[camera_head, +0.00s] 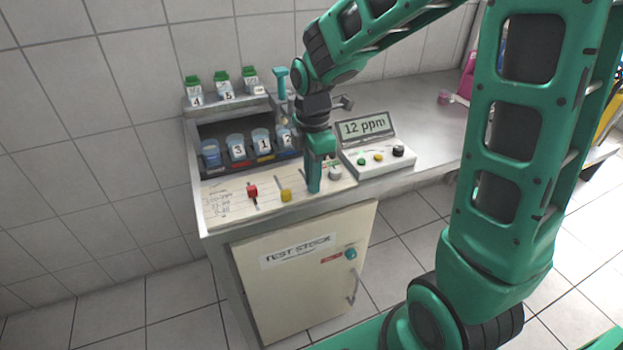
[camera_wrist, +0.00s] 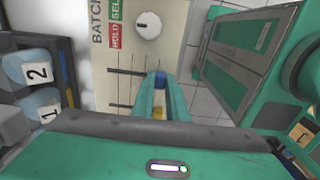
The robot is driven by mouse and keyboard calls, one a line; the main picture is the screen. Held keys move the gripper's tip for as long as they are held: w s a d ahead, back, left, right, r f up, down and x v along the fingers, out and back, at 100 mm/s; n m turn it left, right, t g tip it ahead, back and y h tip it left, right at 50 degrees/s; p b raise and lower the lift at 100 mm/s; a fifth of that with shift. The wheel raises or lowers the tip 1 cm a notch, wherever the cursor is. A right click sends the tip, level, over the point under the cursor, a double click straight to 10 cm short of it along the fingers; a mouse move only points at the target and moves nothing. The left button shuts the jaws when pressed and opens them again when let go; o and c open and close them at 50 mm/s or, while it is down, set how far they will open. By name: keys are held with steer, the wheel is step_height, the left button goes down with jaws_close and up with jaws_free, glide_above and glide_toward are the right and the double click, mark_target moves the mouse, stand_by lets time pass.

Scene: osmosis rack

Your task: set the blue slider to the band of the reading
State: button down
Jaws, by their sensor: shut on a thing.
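The meter display (camera_head: 365,126) reads "12 ppm". A printed band list (camera_head: 222,203) lies at the left of the sloped panel; its lines are too small to read surely. The red slider (camera_head: 253,191) and yellow slider (camera_head: 285,195) stand in their slots left of my gripper (camera_head: 314,188). In the wrist view, the blue slider (camera_wrist: 161,80) shows at the tips of my gripper (camera_wrist: 158,90), which is shut on it. The yellow slider (camera_wrist: 158,113) shows just behind the fingers. In the head view the blue slider is hidden by my gripper.
A white knob (camera_head: 335,173) sits right of the gripper, also in the wrist view (camera_wrist: 148,25). The meter box (camera_head: 380,160) has several small knobs. Numbered cups (camera_head: 237,147) stand in the rack behind; green-capped bottles (camera_head: 222,80) stand above. The counter (camera_head: 430,110) at right is mostly clear.

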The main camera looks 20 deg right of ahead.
steer(key=shift+w, duration=0.9)
steer(key=c, duration=1.7)
jaws_free()
steer(key=shift+r, duration=0.15)
step_height(320, 180, up, 10)
steer(key=shift+r, duration=0.25)
